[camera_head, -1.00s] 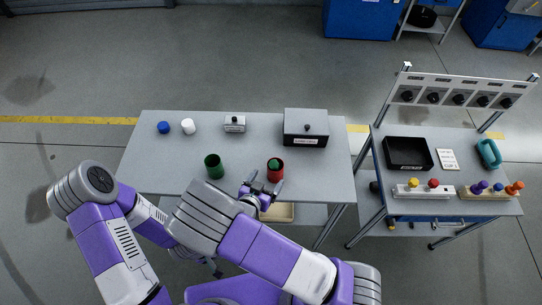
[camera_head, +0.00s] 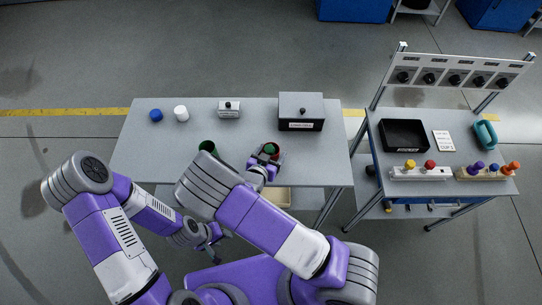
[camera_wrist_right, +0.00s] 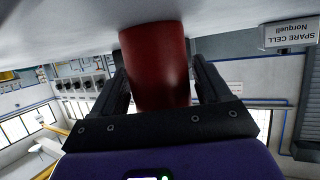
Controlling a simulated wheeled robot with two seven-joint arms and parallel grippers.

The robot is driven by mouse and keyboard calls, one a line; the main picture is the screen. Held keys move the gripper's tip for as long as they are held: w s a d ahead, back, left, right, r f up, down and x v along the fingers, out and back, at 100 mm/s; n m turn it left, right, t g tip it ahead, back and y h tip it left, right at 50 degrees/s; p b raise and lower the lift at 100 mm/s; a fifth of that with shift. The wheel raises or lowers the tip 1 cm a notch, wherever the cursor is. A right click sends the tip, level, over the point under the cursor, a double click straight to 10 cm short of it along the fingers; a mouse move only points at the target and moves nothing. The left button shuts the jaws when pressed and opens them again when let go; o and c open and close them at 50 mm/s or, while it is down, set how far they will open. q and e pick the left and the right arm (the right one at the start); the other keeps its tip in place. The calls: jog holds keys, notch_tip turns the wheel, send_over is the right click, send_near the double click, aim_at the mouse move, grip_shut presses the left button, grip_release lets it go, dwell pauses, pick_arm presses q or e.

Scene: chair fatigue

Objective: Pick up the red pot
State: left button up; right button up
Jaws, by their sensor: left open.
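The red pot (camera_head: 278,155) stands near the front edge of the grey table, with a green thing (camera_head: 271,148) in its mouth. My right gripper (camera_head: 267,160) is at the pot, coming from the front. In the right wrist view, the red pot (camera_wrist_right: 158,70) sits between the two fingers of my right gripper (camera_wrist_right: 162,75), one on each side. I cannot tell whether both fingers press on it. My left gripper (camera_head: 214,250) is open and empty, low in front of the table.
A green pot (camera_head: 207,147) stands left of the red one, partly hidden by my right arm. Behind are a blue cap (camera_head: 156,115), a white cylinder (camera_head: 181,113), a small white box (camera_head: 229,110) and a grey box (camera_head: 301,110). A second table (camera_head: 440,195) stands right.

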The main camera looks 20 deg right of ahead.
jog(key=c, duration=0.8)
